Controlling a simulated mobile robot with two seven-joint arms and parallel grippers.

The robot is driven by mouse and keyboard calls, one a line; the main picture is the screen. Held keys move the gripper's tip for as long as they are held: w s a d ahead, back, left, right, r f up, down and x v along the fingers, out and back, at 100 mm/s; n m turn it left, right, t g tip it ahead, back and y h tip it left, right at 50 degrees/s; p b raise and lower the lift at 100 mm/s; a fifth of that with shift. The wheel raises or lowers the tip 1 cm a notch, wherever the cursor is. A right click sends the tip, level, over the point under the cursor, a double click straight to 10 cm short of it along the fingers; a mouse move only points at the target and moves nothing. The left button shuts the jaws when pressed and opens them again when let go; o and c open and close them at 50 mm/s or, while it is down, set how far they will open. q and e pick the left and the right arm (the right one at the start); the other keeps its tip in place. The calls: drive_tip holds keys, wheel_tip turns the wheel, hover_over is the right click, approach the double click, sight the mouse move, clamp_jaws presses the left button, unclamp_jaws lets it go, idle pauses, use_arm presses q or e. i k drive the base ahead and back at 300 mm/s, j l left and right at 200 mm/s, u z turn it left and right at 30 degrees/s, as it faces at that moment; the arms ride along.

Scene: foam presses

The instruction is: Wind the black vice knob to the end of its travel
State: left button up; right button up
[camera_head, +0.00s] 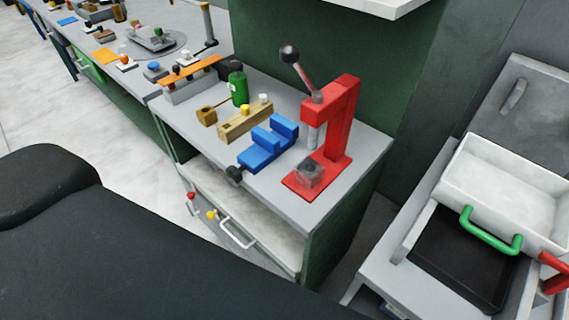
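A blue vice (268,145) sits on the grey top of a green cabinet (360,152), in the middle of the view. Its black knob (234,173) sticks out at the vice's near left end, close to the front edge of the cabinet top. How far the knob is wound cannot be told from here. Neither of my grippers shows in the head view.
A red press (341,125) with a black-balled lever stands right of the vice. A wooden block (245,122) and a green bottle (238,84) stand behind it. An open drawer (250,220) lies below. A white bin (507,185) with a green handle is at the right.

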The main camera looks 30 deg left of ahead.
sight(234, 173)
drive_tip(key=j+z, duration=0.15)
drive_tip(key=z, duration=0.3)
drive_tip(key=j+z, duration=0.15)
drive_tip(key=z, duration=0.3)
drive_tip(key=j+z, duration=0.15)
drive_tip(key=z, duration=0.3)
drive_tip(key=k+j+z, duration=0.15)
drive_tip(key=j+z, duration=0.2)
drive_tip(key=z, duration=0.15)
drive_tip(key=k+j+z, duration=0.2)
drive_tip(key=j+z, duration=0.25)
drive_tip(key=k+j+z, duration=0.25)
drive_tip(key=z, duration=0.15)
drive_tip(key=k+j+z, duration=0.1)
drive_tip(key=k+z, duration=0.65)
drive_tip(key=k, duration=2.05)
drive_tip(key=i+j, duration=0.35)
drive_tip(key=j, duration=0.25)
